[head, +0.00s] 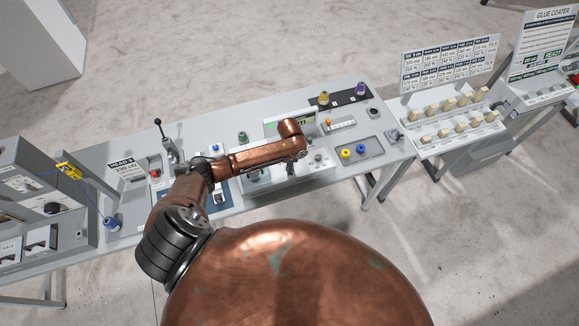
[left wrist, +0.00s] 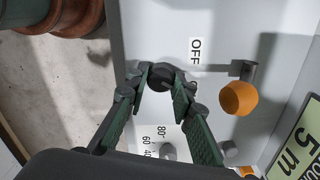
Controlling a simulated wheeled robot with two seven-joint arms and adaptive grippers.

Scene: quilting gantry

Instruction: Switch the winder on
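In the left wrist view the green fingers of my left gripper (left wrist: 161,82) stand one on each side of a round black knob (left wrist: 160,75) on a pale panel. Both fingertips appear to touch it. An OFF label (left wrist: 195,50) is to the right of the knob. An orange ball (left wrist: 238,98) on a dark stem is further right. In the head view my left arm reaches over the white machine (head: 262,178) at mid-bench. My right gripper is not in view.
A scale with numbers (left wrist: 160,133) and a counter plate reading 5 m (left wrist: 296,145) are close to my left gripper. The bench (head: 115,240) also holds an upright black-knobbed lever (head: 160,130), spools on a black strip (head: 342,99), and a tray with yellow and blue rings (head: 372,145).

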